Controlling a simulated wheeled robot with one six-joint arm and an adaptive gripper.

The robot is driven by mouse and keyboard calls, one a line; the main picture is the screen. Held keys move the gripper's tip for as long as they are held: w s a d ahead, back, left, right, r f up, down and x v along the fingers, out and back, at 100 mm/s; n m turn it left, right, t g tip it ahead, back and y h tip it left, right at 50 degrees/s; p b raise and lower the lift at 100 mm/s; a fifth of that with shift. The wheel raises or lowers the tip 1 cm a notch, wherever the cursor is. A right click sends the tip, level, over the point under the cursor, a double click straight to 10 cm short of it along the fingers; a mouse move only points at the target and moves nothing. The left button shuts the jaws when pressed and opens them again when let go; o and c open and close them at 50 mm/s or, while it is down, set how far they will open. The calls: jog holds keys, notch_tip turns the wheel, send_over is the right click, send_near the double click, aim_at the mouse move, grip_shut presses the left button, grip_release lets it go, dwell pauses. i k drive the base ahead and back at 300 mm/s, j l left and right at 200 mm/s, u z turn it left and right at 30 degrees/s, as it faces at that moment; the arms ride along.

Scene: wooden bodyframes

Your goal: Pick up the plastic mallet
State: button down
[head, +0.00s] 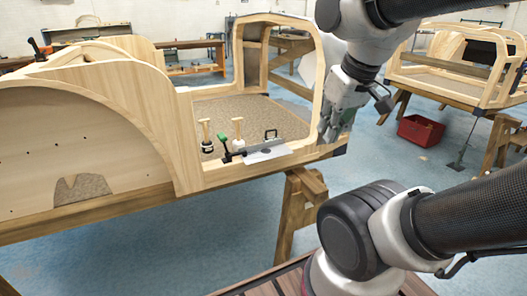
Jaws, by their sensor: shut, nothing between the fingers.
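Two small mallets stand handle-up on the floor panel inside the wooden bodyframe (183,130). One mallet (207,143) has a dark and white head; the other mallet (239,143) has a pale head. They are too small to tell for sure which is the plastic one. My gripper (329,133) hangs at the right, by the frame's right post, well to the right of both mallets. It is shut and empty, pointing down.
The frame's upright post (319,80) is close to my gripper. A red crate (420,131) sits on the blue floor.

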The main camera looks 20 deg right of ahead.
aim_at(238, 143)
jog(key=i+j+z, duration=0.15)
jog(key=i+j, duration=0.2)
jog(key=i, duration=0.25)
jog(key=i+j+z, duration=0.15)
jog(key=i+j, duration=0.3)
jog(key=i, duration=0.15)
jog(key=i+z, duration=0.1)
jog(key=i, duration=0.25)
